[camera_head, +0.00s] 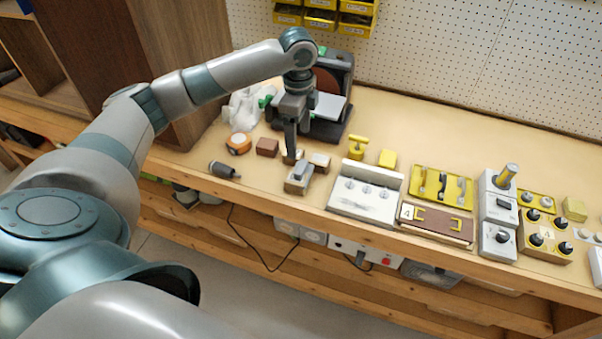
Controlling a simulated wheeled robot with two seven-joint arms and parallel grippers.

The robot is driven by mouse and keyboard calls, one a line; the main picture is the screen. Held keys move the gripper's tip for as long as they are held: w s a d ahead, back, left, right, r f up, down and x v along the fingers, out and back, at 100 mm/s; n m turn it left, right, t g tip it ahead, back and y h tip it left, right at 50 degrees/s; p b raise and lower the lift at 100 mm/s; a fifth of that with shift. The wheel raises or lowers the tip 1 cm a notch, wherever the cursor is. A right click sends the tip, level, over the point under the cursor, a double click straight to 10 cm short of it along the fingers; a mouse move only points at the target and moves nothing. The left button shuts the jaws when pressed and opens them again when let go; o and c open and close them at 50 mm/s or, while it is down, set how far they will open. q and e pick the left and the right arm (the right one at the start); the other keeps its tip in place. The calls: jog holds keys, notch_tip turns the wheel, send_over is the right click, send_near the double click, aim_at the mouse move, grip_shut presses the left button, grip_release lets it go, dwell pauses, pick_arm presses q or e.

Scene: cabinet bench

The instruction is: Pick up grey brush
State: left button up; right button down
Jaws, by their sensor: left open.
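A small grey block with a raised grip on top (299,178), which looks like the grey brush, sits on the wooden bench near its front edge. My left gripper (291,156) points down just behind it, above the bench, beside some small beige blocks. The gripper is open, though its fingers overlap in this view and the gap hardly shows. I see nothing held in it. I cannot tell whether the fingertips touch anything. My right gripper is not in view.
A brown block (267,147), an orange-and-white round thing (239,144) and a dark cylinder (224,170) lie left of it. A dark machine (330,95) stands behind. A white panel (366,192) and yellow fixtures (441,185) stand to the right.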

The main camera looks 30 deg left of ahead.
pick_arm(q)
jog(key=p, duration=0.1)
send_over(301, 166)
jog(key=shift+a+f, duration=0.15)
jog(key=shift+f, duration=1.1)
jog(key=shift+a+f, duration=0.15)
jog(key=shift+f, duration=1.05)
jog(key=shift+d+f+p, duration=0.15)
jog(key=shift+f+p, duration=0.25)
jog(key=shift+p, duration=0.05)
jog(key=f+p, duration=0.1)
jog(key=f, duration=0.3)
jog(key=shift+d+p, duration=0.2)
jog(key=shift+p, duration=0.15)
jog(key=shift+f, duration=0.2)
jog(key=c, duration=1.5)
jog(key=shift+c, duration=0.2)
